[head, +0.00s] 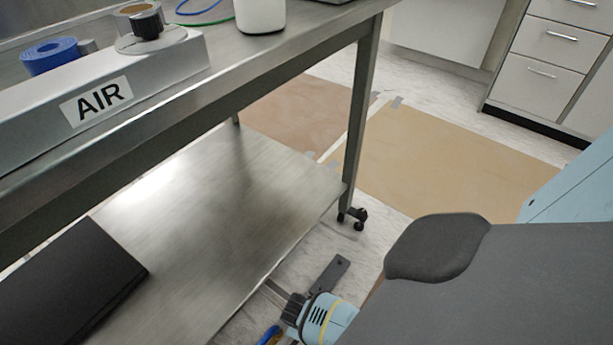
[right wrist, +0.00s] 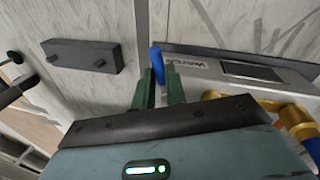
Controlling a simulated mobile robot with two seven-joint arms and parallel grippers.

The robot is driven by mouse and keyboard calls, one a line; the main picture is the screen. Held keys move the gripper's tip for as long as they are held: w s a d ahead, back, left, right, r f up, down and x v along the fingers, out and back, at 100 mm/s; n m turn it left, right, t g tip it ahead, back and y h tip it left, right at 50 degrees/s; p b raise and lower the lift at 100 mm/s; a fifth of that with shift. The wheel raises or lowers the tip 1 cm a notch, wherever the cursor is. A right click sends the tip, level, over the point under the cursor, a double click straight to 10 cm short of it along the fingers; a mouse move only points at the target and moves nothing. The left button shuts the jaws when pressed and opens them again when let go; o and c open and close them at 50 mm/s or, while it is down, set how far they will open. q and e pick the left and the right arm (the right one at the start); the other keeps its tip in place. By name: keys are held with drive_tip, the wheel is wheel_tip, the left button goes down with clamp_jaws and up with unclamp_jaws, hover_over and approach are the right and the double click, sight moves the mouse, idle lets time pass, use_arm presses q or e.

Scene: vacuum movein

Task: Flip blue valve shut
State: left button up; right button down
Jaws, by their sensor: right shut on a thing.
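In the right wrist view the blue valve handle (right wrist: 156,60) is a thin upright blue piece seen nearly edge-on. My right gripper (right wrist: 160,80) has its two green fingers closed on it, and the handle's far end sticks out past the fingertips. The valve's body is hidden behind the fingers and the gripper's housing. In the head view, a light blue and black part with a yellow band, likely of my right arm, shows at the bottom edge; the grip cannot be seen there. My left gripper is in neither view.
A metal box with a label (right wrist: 205,65) and brass fittings (right wrist: 272,108) with a blue hose are right of the fingers. A dark grey bracket (right wrist: 80,57) is at left. The head view shows a steel table (head: 290,50) with a lower shelf (head: 220,190) and an AIR box (head: 170,68).

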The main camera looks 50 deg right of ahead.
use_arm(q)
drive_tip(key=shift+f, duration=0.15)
use_arm(e)
drive_tip(key=shift+s+a+m+g, duration=0.15)
drive_tip(key=shift+a+m, duration=0.15)
drive_tip(key=shift+m, duration=0.45)
drive_tip(key=shift+w+a+m+g, duration=0.15)
drive_tip(key=shift+a+m, duration=0.15)
drive_tip(key=shift+m, duration=0.45)
drive_tip(key=shift+s+a, duration=0.1)
drive_tip(key=c, duration=1.4)
unclamp_jaws()
drive_tip(key=shift+c, duration=0.2)
drive_tip(key=shift+r, duration=0.1)
